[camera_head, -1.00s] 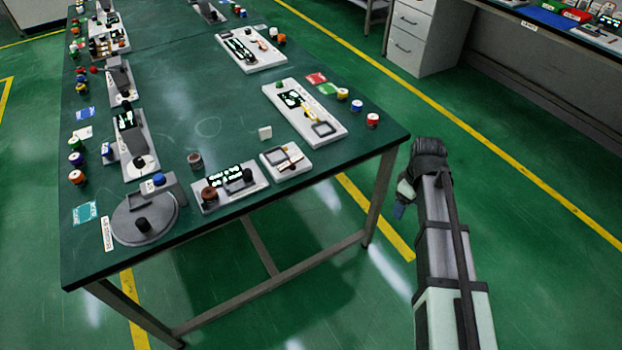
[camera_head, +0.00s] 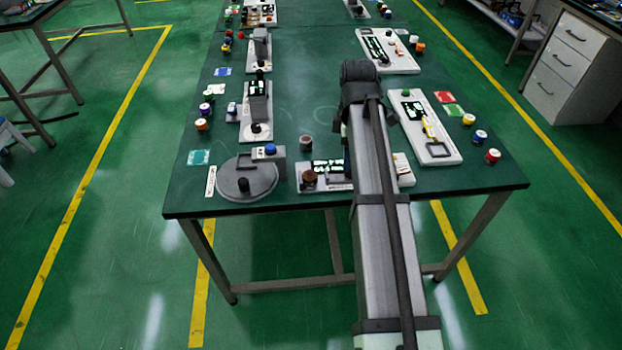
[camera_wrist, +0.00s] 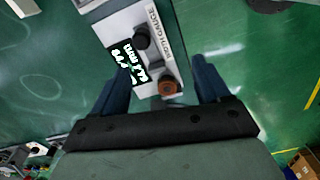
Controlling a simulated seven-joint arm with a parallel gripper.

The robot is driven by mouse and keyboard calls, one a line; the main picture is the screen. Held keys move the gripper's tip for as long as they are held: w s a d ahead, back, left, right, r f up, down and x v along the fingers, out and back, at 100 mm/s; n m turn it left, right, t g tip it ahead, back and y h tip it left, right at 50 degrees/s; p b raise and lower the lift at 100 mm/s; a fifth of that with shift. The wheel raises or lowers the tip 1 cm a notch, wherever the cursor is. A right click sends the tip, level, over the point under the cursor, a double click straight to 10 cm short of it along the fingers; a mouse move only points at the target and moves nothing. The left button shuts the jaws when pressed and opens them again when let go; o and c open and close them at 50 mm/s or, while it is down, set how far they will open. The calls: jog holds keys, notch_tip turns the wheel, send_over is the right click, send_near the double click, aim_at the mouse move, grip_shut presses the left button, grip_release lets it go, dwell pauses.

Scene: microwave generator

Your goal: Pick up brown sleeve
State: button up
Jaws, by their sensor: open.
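A brown, round sleeve-like piece (camera_head: 309,179) sits on the left end of a white depth gauge (camera_head: 336,187) near the table's front edge. In the wrist view the brown piece (camera_wrist: 167,86) shows between my two blue fingers, on the gauge beside a dark knob (camera_wrist: 142,38). My gripper (camera_wrist: 162,66) is open with nothing held; the gauge appears beyond the fingers. A second, duller brown-grey cylinder (camera_head: 306,143) stands alone on the table behind the gauge. In the head view my arm covers the gauge's right part, and my fingers are hidden.
The green table (camera_head: 300,85) holds a grey round device (camera_head: 247,180) left of the gauge. A white panel with a yellow part (camera_head: 425,127) lies to the right. Colored caps line both sides. The table's middle is largely clear.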

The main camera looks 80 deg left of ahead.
jog(key=s+a+r+n, duration=0.2)
jog(key=s+r+n, duration=0.1)
jog(key=s, duration=0.6)
send_over(309, 175)
jog(key=f, duration=0.8)
jog(key=shift+w+d, duration=0.2)
jog(key=shift+w, duration=0.05)
jog(key=shift+s+a+f, duration=0.1)
jog(key=shift+s+f, duration=0.05)
jog(key=shift+f, duration=1.15)
jog(key=shift+s+a+f, duration=0.1)
jog(key=shift+f, duration=1.2)
jog(key=c, duration=1.3)
